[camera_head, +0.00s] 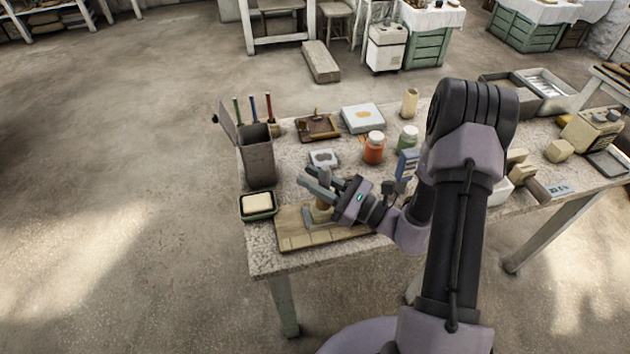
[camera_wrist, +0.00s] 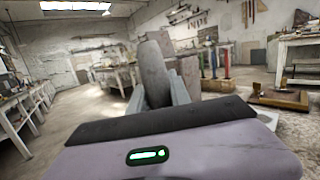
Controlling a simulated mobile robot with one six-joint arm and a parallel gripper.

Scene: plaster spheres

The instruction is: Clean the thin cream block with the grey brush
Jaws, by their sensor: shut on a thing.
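My gripper (camera_head: 318,187) is low over the near left part of the table, above a wooden board (camera_head: 290,241). It is shut on the grey brush, which shows as a grey upright shape between the fingers (camera_wrist: 158,92) in the wrist view. In the head view a tan piece and a grey piece show just under the fingers, close to the board; I cannot tell whether they touch it. A cream block (camera_head: 257,202) lies in a dark green dish left of the board. I cannot make out for certain a separate thin cream block on the board, partly hidden by my gripper.
The table's front edge is close to the board.

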